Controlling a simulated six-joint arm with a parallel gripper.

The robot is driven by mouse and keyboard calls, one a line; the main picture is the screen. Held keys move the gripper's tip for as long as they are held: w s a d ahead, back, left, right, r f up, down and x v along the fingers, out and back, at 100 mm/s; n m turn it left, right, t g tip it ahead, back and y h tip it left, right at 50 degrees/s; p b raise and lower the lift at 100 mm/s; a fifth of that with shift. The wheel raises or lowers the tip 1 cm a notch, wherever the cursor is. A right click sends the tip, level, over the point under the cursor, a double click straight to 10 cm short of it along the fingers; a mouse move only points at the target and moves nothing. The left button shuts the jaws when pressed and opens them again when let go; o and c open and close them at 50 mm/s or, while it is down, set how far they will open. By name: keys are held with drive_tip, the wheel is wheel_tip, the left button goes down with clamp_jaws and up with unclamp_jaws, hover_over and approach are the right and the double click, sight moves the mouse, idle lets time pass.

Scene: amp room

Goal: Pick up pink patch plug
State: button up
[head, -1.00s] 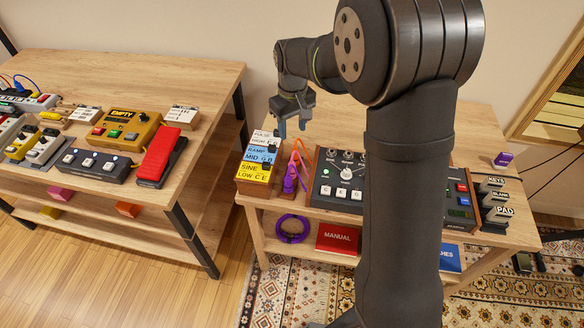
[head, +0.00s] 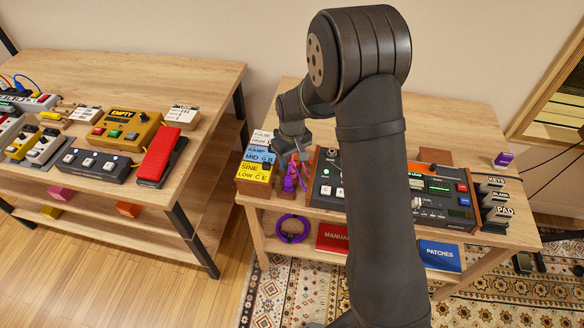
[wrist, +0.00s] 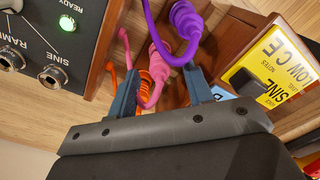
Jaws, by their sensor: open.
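The pink patch plug (wrist: 159,66) shows in the wrist view with its thin pink cable, between a purple plug (wrist: 185,18) and an orange plug (wrist: 150,98). My gripper (wrist: 160,74) is open, with one blue-grey finger on either side of the pink plug. I cannot tell whether a finger touches it. In the head view my gripper (head: 292,157) is low over the plugs beside the yellow and blue note cards. There the purple plug (head: 290,184) shows in front, and the pink one is mostly hidden.
The synth panel (wrist: 52,45) with jacks and a lit green READY light is close on the left in the wrist view. The note-card block (head: 253,173) stands close on the other side. A purple cable coil (head: 293,228) lies on the shelf below.

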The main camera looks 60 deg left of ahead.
wheel_tip(320, 180, down, 3)
drive_tip(key=shift+r, duration=0.15)
drive_tip(key=shift+c, duration=0.5)
clamp_jaws()
drive_tip(key=shift+r, duration=0.1)
